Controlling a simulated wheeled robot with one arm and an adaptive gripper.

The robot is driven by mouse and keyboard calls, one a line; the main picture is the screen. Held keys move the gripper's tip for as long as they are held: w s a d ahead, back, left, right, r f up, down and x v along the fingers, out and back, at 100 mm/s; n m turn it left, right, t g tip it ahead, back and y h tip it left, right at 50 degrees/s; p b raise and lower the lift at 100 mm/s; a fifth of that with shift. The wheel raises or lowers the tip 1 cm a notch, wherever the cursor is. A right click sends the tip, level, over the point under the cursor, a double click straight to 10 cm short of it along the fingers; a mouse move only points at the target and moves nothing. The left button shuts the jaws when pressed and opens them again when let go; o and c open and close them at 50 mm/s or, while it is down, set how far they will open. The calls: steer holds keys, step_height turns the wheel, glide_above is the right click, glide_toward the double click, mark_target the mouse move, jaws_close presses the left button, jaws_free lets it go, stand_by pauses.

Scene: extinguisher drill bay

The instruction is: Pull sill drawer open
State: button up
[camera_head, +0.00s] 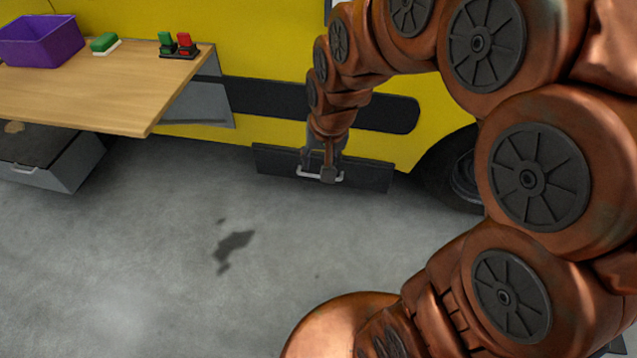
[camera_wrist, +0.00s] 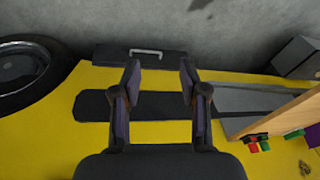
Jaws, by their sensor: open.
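The sill drawer (camera_head: 272,162) shows as a long dark front panel low on the yellow vehicle side. It looks shut, with no visible gap. Its pale bar handle (camera_head: 305,174) runs across the middle of the front, partly hidden by my gripper (camera_head: 328,174) in the head view. In the wrist view the handle (camera_wrist: 146,51) shows uncovered beyond the fingertips. My gripper (camera_wrist: 160,67) is open, its two fingers apart with nothing between them. The handle lies ahead of the gap, a little left of its middle. I cannot tell the exact distance, and no contact shows.
A wooden table (camera_head: 100,100) at the left carries a purple bin (camera_head: 40,42), a green sponge-like block (camera_head: 104,42) and red and green items. An open grey drawer (camera_head: 70,175) juts out below. A wheel (camera_head: 462,170) stands right of the sill drawer. Floor in front is clear.

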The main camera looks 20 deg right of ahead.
steer(key=w+d+f+m+t+b, duration=0.2)
steer(key=w+f+m+t+b, duration=0.5)
steer(key=w+f, duration=1.15)
steer(key=w+d+f+m+t+b, duration=0.2)
steer(key=w+f+b, duration=1)
steer(key=w+f, duration=0.6)
steer(key=d+f+m+t+h+b, duration=0.25)
steer(key=d+f+t+b, duration=0.4)
steer(key=f, duration=0.85)
steer(key=d+f+m+t+h+b, duration=0.1)
steer(key=d+f+m+t+b, duration=0.2)
steer(key=f+b, duration=0.85)
steer(key=shift+m+g+y, duration=0.25)
steer(key=shift+m+g, duration=0.2)
steer(key=shift+g, duration=0.2)
steer(key=shift+w+d+f, duration=0.2)
steer(key=shift+w, duration=1.1)
steer(key=shift+w+d+f, duration=0.15)
steer(key=shift+w+d, duration=0.1)
steer(key=shift+w, duration=1)
steer(key=shift+w+d+f, duration=0.2)
steer(key=shift+w, duration=1.1)
jaws_close()
